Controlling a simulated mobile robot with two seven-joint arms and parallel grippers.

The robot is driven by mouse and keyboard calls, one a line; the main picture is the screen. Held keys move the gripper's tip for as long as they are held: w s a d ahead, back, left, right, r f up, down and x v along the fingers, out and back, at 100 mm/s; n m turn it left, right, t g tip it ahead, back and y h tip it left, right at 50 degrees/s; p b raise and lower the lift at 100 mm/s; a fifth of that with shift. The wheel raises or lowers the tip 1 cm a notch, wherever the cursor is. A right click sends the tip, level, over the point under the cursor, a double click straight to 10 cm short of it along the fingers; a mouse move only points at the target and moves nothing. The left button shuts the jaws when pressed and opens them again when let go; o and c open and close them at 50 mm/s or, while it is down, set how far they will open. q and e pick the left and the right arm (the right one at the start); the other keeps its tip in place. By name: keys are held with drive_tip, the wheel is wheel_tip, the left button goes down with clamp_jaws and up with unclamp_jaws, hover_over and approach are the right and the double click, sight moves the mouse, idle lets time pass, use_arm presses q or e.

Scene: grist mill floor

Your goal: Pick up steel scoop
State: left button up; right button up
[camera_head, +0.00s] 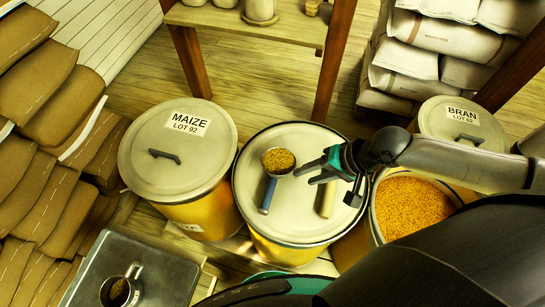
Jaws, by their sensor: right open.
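A round metal scoop (278,161) heaped with yellow-brown grain lies on the pale lid of the middle drum (290,220). Its blue handle (268,195) points toward the front of the lid. My right gripper (308,173), dark with teal parts, reaches in from the right over the lid. It is open and empty, its fingertips just right of the scoop bowl and pointing left. A second item with a beige handle (327,201) lies under the gripper. Its upper end is hidden by the fingers, so I cannot tell what it is. My left gripper is not in view.
A closed MAIZE drum (140,165) stands left, a BRAN drum (440,112) back right. An open drum of orange grain (408,205) is close right. A metal cup (120,291) sits on a grey surface (165,270) at front left. Sacks (40,85) and a shelf (245,26) stand around.

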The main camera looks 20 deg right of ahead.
sight(272, 188)
drive_tip(key=b+x, duration=0.1)
drive_tip(key=x, duration=0.3)
drive_tip(key=b+x, duration=0.1)
drive_tip(key=x, duration=0.3)
drive_tip(key=shift+s+a+f+b, duration=0.15)
drive_tip(key=shift+a+f+b, duration=0.05)
drive_tip(key=shift+f+b, duration=0.1)
drive_tip(key=shift+x, duration=0.85)
drive_tip(key=b+x, duration=0.2)
drive_tip(key=x, duration=0.2)
drive_tip(key=shift+w+a+f, duration=0.2)
drive_tip(key=shift+a, duration=0.05)
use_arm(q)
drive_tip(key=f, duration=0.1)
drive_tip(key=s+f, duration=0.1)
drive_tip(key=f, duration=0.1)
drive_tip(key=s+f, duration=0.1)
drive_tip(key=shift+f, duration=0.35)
use_arm(e)
drive_tip(key=shift+c, duration=0.3)
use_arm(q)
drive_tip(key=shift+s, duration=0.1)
use_arm(e)
clamp_jaws()
